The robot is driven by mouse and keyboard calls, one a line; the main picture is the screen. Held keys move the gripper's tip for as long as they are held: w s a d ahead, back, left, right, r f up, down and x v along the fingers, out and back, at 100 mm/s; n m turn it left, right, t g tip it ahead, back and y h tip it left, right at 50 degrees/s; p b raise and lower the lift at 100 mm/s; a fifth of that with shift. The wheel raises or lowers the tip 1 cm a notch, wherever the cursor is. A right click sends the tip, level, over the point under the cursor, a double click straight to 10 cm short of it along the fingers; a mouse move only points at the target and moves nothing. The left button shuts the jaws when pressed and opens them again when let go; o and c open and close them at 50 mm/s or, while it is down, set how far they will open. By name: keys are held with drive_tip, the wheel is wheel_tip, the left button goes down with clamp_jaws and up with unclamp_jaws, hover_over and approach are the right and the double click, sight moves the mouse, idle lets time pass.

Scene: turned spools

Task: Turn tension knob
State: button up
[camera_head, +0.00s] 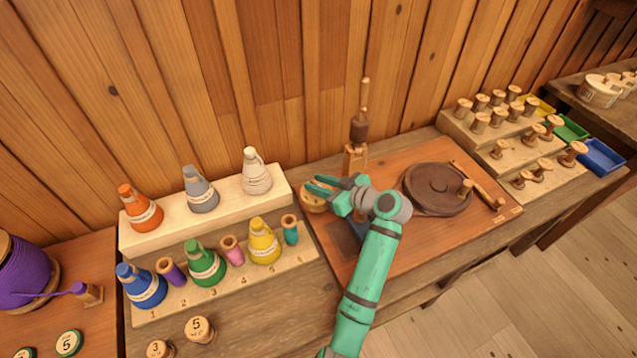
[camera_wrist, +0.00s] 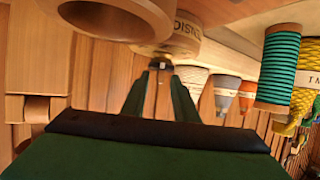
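The tension knob (camera_head: 314,198) is a round light-wood piece at the left edge of the brown winding board. In the wrist view it is a wooden disc (camera_wrist: 186,46) with partly readable lettering, seen upside down. My gripper (camera_head: 315,185) is green and reaches left over the board to the knob, covering part of it. In the wrist view my two fingers (camera_wrist: 161,72) stand apart with wall planks showing between them, and their tips are close by the disc. I cannot tell whether they touch it.
A dark round turntable (camera_head: 437,188) with a small peg lies right of my arm. A wooden post (camera_head: 357,135) stands behind my gripper. Coloured thread cones and spools fill a stepped rack (camera_head: 215,280) at left. More wooden spools (camera_head: 500,118) stand on steps at right.

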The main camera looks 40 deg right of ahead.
drive_tip(key=v, duration=1)
drive_tip(key=shift+s+r, duration=0.2)
drive_tip(key=shift+s, duration=0.2)
idle(0.4)
